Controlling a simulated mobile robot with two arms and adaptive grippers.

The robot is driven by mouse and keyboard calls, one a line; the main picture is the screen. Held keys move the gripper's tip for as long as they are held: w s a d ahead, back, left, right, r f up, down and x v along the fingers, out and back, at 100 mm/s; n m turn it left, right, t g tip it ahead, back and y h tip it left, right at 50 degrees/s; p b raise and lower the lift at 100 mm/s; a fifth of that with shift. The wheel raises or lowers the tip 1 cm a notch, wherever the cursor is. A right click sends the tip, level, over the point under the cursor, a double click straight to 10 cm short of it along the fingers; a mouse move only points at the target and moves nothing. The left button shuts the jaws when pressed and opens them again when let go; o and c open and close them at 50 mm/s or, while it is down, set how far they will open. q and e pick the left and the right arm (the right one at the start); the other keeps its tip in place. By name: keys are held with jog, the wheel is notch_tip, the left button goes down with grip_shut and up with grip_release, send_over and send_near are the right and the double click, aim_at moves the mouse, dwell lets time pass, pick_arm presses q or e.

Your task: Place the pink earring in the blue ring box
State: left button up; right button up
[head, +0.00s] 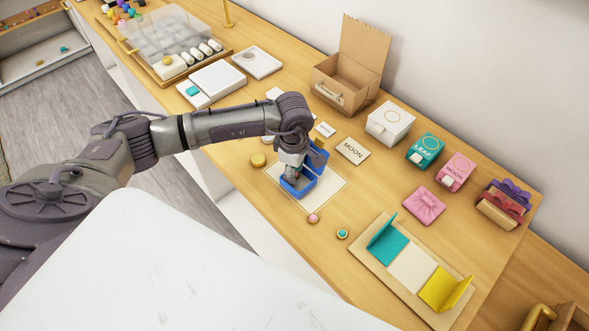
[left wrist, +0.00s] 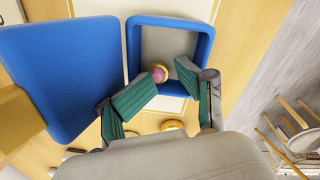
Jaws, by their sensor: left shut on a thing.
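The blue ring box (head: 306,191) stands open on a pale mat in the head view. In the left wrist view the box (left wrist: 206,45) shows its grey inside, with the blue lid (left wrist: 55,75) laid back to the left. My left gripper (head: 292,177) is low over the box. In the left wrist view the gripper (left wrist: 170,84) is shut on a pink earring (left wrist: 158,73) with a gold rim, at its fingertips over the box's opening. I cannot tell whether the earring touches the box floor. My right gripper is not in view.
Another pink round piece (head: 313,217) and a teal one (head: 342,233) lie on the wooden counter in front of the mat (head: 325,199). A folder-like tray (head: 411,268) lies to the right.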

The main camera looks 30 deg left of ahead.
pick_arm(q)
jog(key=shift+s+f+g, duration=0.3)
jog(key=shift+s+f, duration=0.3)
jog(key=shift+f, duration=0.35)
jog(key=shift+r, duration=0.15)
jog(key=shift+w+r+p, duration=0.1)
jog(key=shift+r+p, duration=0.2)
jog(key=shift+p, duration=0.15)
jog(key=shift+w+r+p, duration=0.1)
jog(key=shift+r+p, duration=0.3)
jog(key=shift+p, duration=0.1)
notch_tip(320, 180, up, 12)
jog(key=b, duration=0.4)
jog(key=shift+b, duration=0.3)
jog(key=shift+w, duration=0.1)
